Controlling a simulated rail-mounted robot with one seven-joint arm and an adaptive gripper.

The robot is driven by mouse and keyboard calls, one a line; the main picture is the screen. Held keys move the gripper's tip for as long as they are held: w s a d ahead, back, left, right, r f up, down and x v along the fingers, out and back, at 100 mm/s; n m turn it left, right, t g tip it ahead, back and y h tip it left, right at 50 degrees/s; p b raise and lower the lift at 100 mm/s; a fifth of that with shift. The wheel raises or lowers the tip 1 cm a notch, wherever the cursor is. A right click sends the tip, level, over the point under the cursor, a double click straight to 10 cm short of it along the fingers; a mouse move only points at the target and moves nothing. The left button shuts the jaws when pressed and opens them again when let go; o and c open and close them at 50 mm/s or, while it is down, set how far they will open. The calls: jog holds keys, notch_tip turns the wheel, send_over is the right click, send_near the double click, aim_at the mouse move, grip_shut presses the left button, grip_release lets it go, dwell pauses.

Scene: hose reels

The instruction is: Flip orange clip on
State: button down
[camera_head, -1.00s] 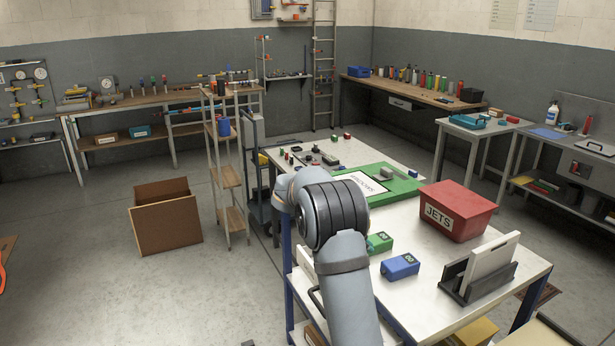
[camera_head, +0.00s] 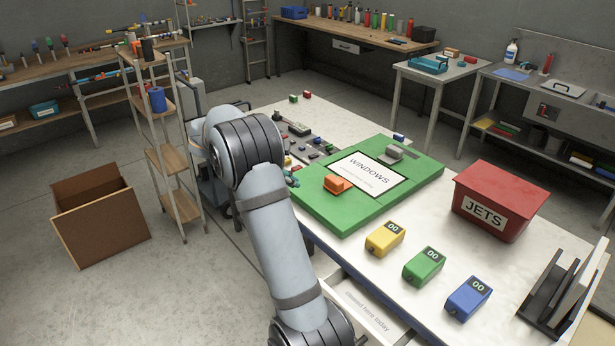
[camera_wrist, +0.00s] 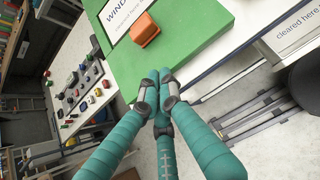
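The orange clip (camera_head: 338,184) sits at the near left edge of the green WINDOWS board (camera_head: 318,217). It looks like a small raised block beside the white label. A grey clip (camera_head: 395,152) is on the board's far side. In the wrist view the orange clip (camera_wrist: 145,30) is just beyond my fingertips, with a gap between them. My gripper (camera_wrist: 160,77) has teal fingers drawn together at the tips, with nothing seen between them, at the green board's edge. In the head view my arm hides most of the gripper; only a bit of teal shows by the board's left edge.
Yellow (camera_head: 385,238), green (camera_head: 423,266) and blue (camera_head: 467,298) boxes stand in front of the board. A red JETS bin (camera_head: 500,200) is at right. A drawer (camera_head: 365,310) is open below the table edge. Small parts lie left of the board.

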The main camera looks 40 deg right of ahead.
jog(key=shift+s+r, duration=0.1)
jog(key=shift+s, duration=0.3)
jog(key=shift+w, duration=0.1)
jog(key=p, duration=0.1)
send_near(331, 190)
jog(key=f, duration=0.3)
jog(key=shift+a+f, duration=0.25)
jog(key=shift+a, duration=0.15)
jog(key=d+p, duration=0.1)
jog(key=d, duration=0.2)
jog(key=shift+d+f+p, duration=0.15)
jog(key=shift+f+p, duration=0.05)
jog(key=shift+p, duration=0.2)
jog(key=shift+d+f, duration=0.1)
jog(key=shift+d, duration=0.5)
jog(key=shift+d, duration=0.1)
